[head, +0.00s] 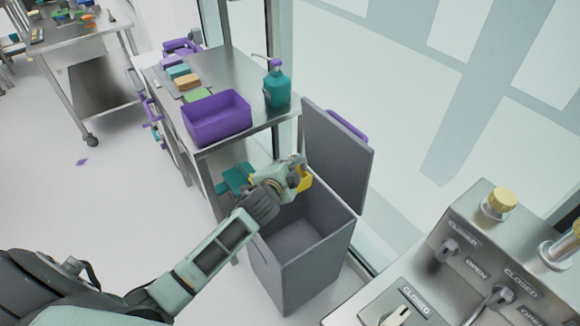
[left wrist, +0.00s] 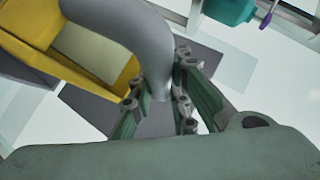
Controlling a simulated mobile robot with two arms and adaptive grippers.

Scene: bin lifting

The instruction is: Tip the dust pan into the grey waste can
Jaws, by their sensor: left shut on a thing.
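The grey waste can (head: 305,275) stands on the floor with its lid (head: 338,150) raised and its mouth open. My left gripper (head: 298,172) is over the can's mouth, near its back left side. It is shut on the grey handle (left wrist: 150,50) of the yellow dust pan (head: 305,180). In the left wrist view the yellow pan (left wrist: 38,40) fills the upper left, clearly tilted in the picture. I cannot tell whether anything lies in it. My gripper hides part of the pan in the head view. My right gripper is not in view.
A metal cart (head: 240,72) beside the can carries a purple bin (head: 217,118) and a teal pump bottle (head: 277,88). A glass wall is behind the can. A metal panel with valves (head: 510,260) is at lower right. Open floor (head: 90,200) lies left.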

